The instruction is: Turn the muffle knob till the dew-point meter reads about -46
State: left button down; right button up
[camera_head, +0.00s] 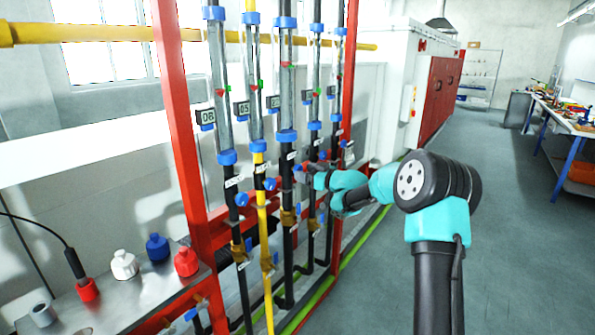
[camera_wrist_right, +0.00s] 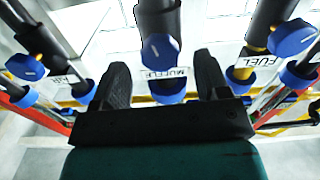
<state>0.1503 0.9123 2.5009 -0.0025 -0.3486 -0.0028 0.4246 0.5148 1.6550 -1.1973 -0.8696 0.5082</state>
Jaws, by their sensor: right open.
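The muffle knob (camera_wrist_right: 160,52), blue and round, sits on a dark pipe above a tag reading MUFFLE (camera_wrist_right: 167,73) in the right wrist view. My right gripper (camera_wrist_right: 160,75) is open, one black finger on each side of the knob and tag, with gaps visible. In the head view my right gripper (camera_head: 308,173) is at the middle pipes and partly covers the knobs there. My left gripper is not in view.
A fuel knob (camera_wrist_right: 292,38) is close on the right in the wrist view, another blue knob (camera_wrist_right: 25,67) on the left. Red frame posts (camera_head: 180,120) flank the pipes. Loose red, white and blue caps (camera_head: 157,248) stand on a bench.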

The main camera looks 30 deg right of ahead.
jog(key=shift+x, duration=2)
jog(key=shift+c, duration=0.3)
jog(key=c, duration=0.9)
jog(key=shift+n, duration=0.4)
jog(key=n, duration=0.8)
jog(key=shift+n, duration=0.4)
